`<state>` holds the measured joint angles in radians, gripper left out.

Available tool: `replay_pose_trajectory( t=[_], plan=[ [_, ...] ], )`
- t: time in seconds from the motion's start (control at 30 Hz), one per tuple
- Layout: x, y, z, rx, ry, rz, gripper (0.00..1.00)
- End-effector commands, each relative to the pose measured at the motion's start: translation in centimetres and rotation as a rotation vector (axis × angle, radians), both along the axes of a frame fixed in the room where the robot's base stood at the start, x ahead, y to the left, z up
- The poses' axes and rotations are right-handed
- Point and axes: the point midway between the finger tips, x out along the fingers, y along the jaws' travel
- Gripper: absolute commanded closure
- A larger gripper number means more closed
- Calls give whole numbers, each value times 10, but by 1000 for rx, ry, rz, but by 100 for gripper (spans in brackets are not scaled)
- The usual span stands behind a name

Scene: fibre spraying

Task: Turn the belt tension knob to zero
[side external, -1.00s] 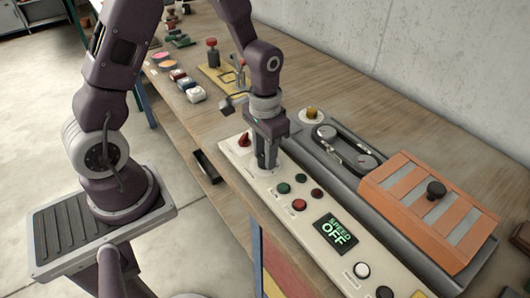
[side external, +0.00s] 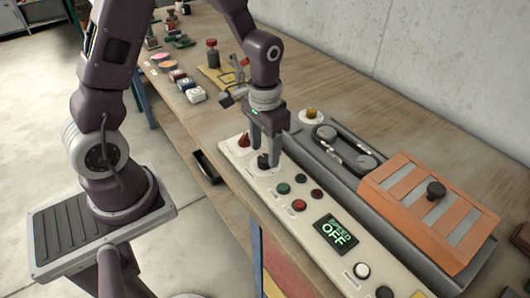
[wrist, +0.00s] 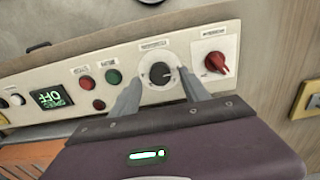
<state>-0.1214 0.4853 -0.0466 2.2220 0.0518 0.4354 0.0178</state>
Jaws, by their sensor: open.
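A black round knob on a white dial (wrist: 160,74) sits on the cream control panel; its label is too blurred to read. It also shows in the side view (side external: 264,163). A red pointer knob (wrist: 214,62) sits beside it on a white plate, and also shows in the side view (side external: 244,140). Which one is labelled belt tension I cannot read. My gripper (side external: 265,158) is open over the black knob, its fingers on either side of it; the wrist view shows the fingertips (wrist: 159,80) apart from the knob.
The panel carries green and red buttons (side external: 291,196) and a display (side external: 336,234) reading SPEED OFF. Behind the panel lie a belt unit (side external: 345,150) and an orange striped cover (side external: 428,205). Stamps and bottles stand farther back on the wooden bench (side external: 300,85).

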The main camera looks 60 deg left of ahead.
Motion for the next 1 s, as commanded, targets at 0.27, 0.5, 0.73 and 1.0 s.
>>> replay_pose_trajectory(
  t=[0.27, 0.5, 0.73, 1.0],
  plan=[
    [1, 0, 48, 0, -4, 1, 46],
    [0, 0, 51, 0, 0, 0, 46],
    [-17, -5, 99, 15, -96, -4, 46],
    [-121, -22, 191, 20, -388, -12, 46]
  ],
)
